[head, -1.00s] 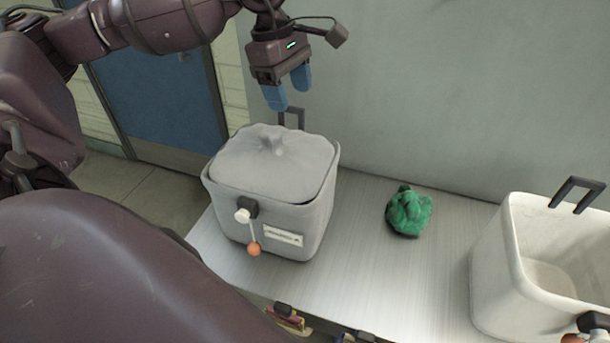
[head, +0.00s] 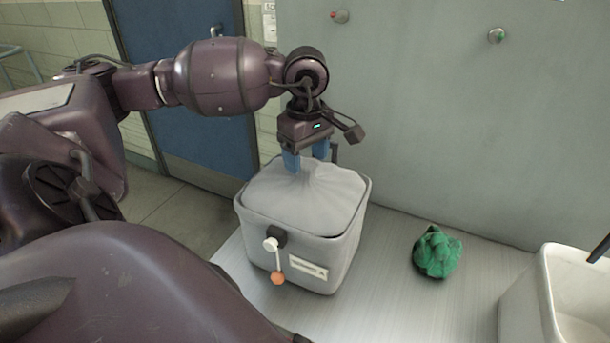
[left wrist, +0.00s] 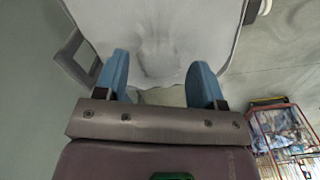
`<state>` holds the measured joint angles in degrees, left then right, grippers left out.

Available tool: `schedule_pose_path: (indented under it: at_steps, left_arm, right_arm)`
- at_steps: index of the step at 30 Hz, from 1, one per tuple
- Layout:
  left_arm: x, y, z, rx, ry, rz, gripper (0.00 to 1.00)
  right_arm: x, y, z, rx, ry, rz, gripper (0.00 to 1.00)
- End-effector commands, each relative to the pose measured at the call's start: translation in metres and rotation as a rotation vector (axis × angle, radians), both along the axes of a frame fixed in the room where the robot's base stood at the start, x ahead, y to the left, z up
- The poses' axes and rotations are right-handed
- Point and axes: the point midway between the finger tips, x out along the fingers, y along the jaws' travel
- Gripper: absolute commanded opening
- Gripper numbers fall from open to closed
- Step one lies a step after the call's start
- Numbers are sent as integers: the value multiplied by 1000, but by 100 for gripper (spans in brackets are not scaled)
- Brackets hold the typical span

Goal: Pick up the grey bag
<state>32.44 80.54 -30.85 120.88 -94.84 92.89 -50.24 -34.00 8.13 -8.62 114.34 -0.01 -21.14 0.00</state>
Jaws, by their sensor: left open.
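The grey bag (head: 305,200) fills the top of a grey bin (head: 300,255), with a gathered peak in its middle. My left gripper (head: 306,163) is over this peak, pointing down with its blue fingers apart. In the head view the fingertips reach close to the peak, and I cannot tell whether they touch it. In the left wrist view my left gripper (left wrist: 160,75) shows both fingers open, with the grey cloth of the bag (left wrist: 150,22) beyond them. My right gripper is not in view.
The bin stands on a metal table (head: 390,290). A small green bag (head: 437,252) lies to its right. A white bin (head: 535,290) stands at the far right. A wall (head: 430,120) rises behind, and a blue door (head: 180,90) is at the back left.

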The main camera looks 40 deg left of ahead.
Motion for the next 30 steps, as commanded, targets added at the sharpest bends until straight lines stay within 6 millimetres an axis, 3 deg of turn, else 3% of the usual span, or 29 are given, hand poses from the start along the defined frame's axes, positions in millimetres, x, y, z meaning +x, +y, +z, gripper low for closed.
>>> schedule_pose_path:
  at_steps: [7,17,30]
  left_arm:
    - [0,3,-31,-1,2,0,63]
    - [0,3,-38,0,1,0,63]
    - [0,3,-37,0,1,0,0]
  right_arm:
    - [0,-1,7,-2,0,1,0]
    - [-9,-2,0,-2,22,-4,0]
    - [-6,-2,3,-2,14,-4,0]
